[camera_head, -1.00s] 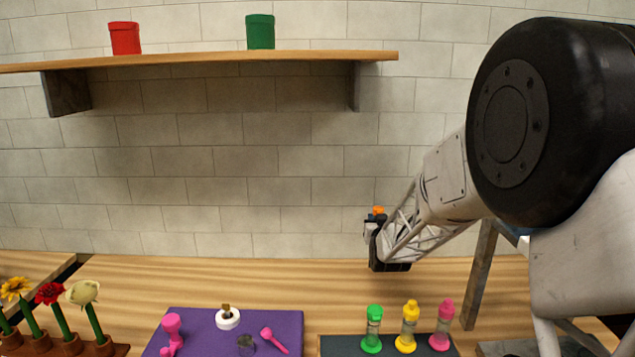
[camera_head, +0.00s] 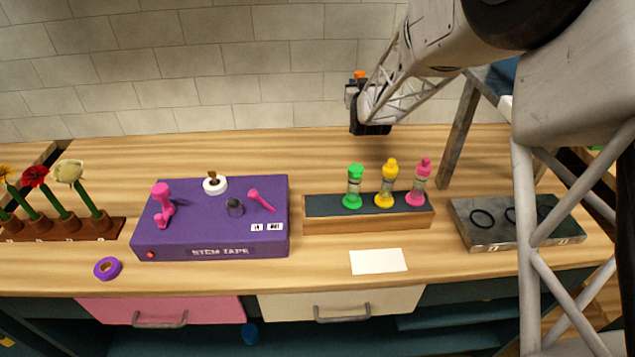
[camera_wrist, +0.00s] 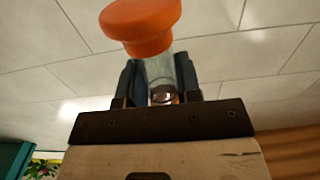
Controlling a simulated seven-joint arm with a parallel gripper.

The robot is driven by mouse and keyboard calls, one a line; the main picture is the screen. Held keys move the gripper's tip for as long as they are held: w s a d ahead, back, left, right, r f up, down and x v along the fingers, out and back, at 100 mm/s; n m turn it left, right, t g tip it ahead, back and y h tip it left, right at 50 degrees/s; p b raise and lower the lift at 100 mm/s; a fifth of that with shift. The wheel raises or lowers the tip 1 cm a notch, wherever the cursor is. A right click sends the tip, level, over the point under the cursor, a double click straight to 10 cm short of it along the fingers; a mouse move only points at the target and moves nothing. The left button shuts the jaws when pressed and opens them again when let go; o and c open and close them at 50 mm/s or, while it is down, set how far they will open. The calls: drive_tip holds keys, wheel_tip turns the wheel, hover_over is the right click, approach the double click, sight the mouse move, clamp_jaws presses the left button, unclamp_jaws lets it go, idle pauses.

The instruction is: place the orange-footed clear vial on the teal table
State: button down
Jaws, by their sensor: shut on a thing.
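The orange-footed clear vial is between the jaws of my gripper (camera_head: 354,84). In the wrist view its orange end (camera_wrist: 142,22) sticks out beyond the jaws, and its clear body (camera_wrist: 158,68) runs down between the two dark fingers (camera_wrist: 160,85). My gripper is shut on it. In the head view only the small orange end (camera_head: 361,74) shows, on top of the gripper, which is raised in front of the tiled wall. I cannot make out a teal table for certain; a blue-teal patch (camera_head: 506,70) shows at the right, mostly behind my arm.
On the wooden counter (camera_head: 300,160) stand a purple stem-tape box (camera_head: 200,240), a rack (camera_head: 320,226) with green, yellow and pink-capped timers, a metal tray (camera_head: 480,235), and potted flowers (camera_head: 66,200) at left. A grey post (camera_head: 460,135) stands right of the gripper.

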drive_tip(key=s+a+r, duration=0.2)
drive_tip(key=s+a, duration=0.2)
drive_tip(key=s, duration=0.4)
drive_tip(key=s+a+r, duration=0.2)
drive_tip(key=s+a, duration=0.1)
drive_tip(key=s, duration=0.6)
drive_tip(key=s+a+r, duration=0.2)
drive_tip(key=s+a, duration=0.2)
drive_tip(key=s, duration=0.4)
drive_tip(key=s+f, duration=0.3)
drive_tip(key=s, duration=0.9)
drive_tip(key=s+d+f, duration=0.1)
drive_tip(key=s+f, duration=0.3)
drive_tip(key=s, duration=0.9)
drive_tip(key=shift+s+d, duration=0.15)
drive_tip(key=shift+d, duration=0.1)
drive_tip(key=w+a+f, duration=0.1)
drive_tip(key=w+a, duration=0.3)
drive_tip(key=w, duration=1)
drive_tip(key=shift+w+f, duration=0.1)
drive_tip(key=shift+w, duration=0.1)
